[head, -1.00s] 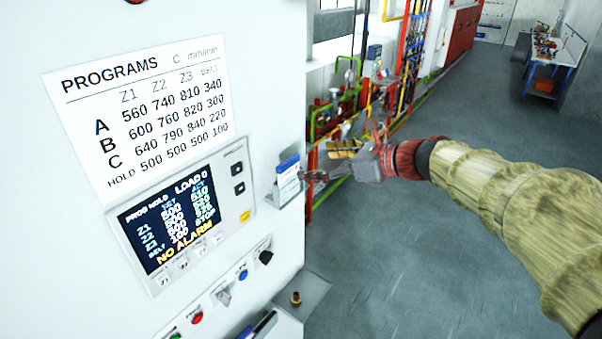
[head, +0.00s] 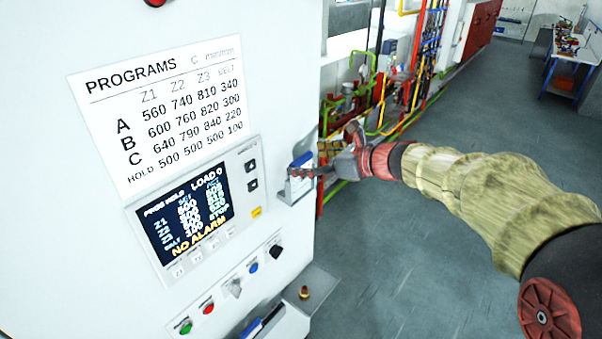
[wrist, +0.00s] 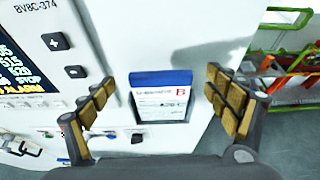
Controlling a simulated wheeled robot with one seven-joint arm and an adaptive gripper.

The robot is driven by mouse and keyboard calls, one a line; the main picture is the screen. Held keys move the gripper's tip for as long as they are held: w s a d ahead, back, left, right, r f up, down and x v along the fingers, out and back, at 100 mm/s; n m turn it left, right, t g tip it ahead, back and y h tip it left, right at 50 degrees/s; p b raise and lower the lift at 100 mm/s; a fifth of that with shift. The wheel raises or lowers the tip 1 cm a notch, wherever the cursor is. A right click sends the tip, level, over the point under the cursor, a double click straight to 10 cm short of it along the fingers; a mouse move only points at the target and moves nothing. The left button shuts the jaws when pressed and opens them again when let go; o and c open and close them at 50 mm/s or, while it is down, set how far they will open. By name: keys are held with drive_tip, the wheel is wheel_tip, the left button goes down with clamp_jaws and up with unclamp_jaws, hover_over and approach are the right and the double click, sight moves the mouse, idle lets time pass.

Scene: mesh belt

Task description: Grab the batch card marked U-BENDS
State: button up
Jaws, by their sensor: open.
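A batch card (wrist: 160,96) with a blue top band and a red letter B stands in a holder on the white cabinet front. Its small heading is too blurred to read surely. In the head view the card (head: 301,161) shows at the cabinet's right edge, partly covered by my gripper. My gripper (head: 312,162) is open in front of it. In the wrist view the two padded fingers of my gripper (wrist: 158,98) stand apart, one on either side of the card; I cannot tell whether either touches it.
The control display (head: 186,220) and its buttons are left of the card, with a row of knobs (head: 236,288) below. A small shelf (head: 318,288) juts out below the card. Pipes (head: 385,90) stand behind my gripper.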

drive_tip(key=shift+c, duration=0.5)
drive_tip(key=c, duration=1.2)
drive_tip(key=shift+c, duration=0.2)
